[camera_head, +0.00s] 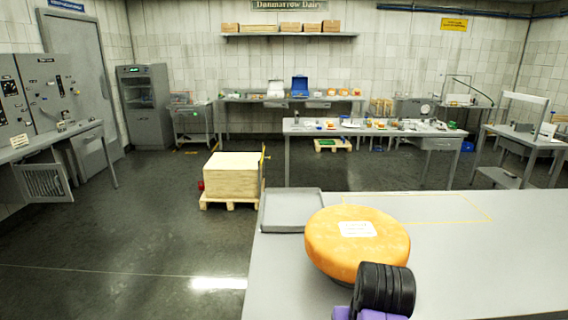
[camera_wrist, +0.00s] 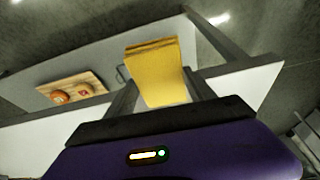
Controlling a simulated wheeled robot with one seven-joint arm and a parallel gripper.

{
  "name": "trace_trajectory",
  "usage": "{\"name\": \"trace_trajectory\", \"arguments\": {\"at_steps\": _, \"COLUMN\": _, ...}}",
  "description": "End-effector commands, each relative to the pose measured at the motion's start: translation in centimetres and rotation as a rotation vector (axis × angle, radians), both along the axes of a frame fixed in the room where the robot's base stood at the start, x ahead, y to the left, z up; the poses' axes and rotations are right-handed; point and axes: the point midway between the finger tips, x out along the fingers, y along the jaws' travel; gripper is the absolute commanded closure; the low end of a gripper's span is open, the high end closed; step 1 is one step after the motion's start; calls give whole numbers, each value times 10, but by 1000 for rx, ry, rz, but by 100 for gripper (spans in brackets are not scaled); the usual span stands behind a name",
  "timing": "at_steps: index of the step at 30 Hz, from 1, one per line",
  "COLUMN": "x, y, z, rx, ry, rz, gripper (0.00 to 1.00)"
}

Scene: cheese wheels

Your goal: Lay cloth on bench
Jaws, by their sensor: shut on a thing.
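In the wrist view my gripper (camera_wrist: 158,92) is shut on a yellow folded cloth (camera_wrist: 158,70), which sits between the two dark fingers and sticks out beyond them. Pale bench surfaces show behind it; I cannot tell whether the cloth touches one. In the head view the grey bench (camera_head: 460,265) fills the lower right, with a thin yellow outlined rectangle (camera_head: 487,217) marked near its far edge. The cloth and fingertips do not show there; only a black and purple part of my arm shows at the bottom.
A large orange cheese wheel (camera_head: 330,250) with a white label and a grey tray (camera_head: 290,228) are at the bench's left side. The bench's right side looks clear. In the wrist view a wooden board (camera_wrist: 85,82) holds small round orange and red things.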

Motion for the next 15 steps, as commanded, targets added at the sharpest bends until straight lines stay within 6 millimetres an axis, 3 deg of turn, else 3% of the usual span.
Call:
{"name": "trace_trajectory", "arguments": {"at_steps": 1, "x": -12, "y": -6, "z": -17, "rx": -6, "ry": 5, "rz": 12, "gripper": 83}}
{"name": "trace_trajectory", "arguments": {"at_steps": 6, "x": -41, "y": -24, "z": -57, "rx": -6, "ry": 4, "rz": 41, "gripper": 83}}
{"name": "trace_trajectory", "arguments": {"at_steps": 15, "x": -72, "y": -51, "z": -92, "rx": -2, "ry": 1, "rz": 45, "gripper": 83}}
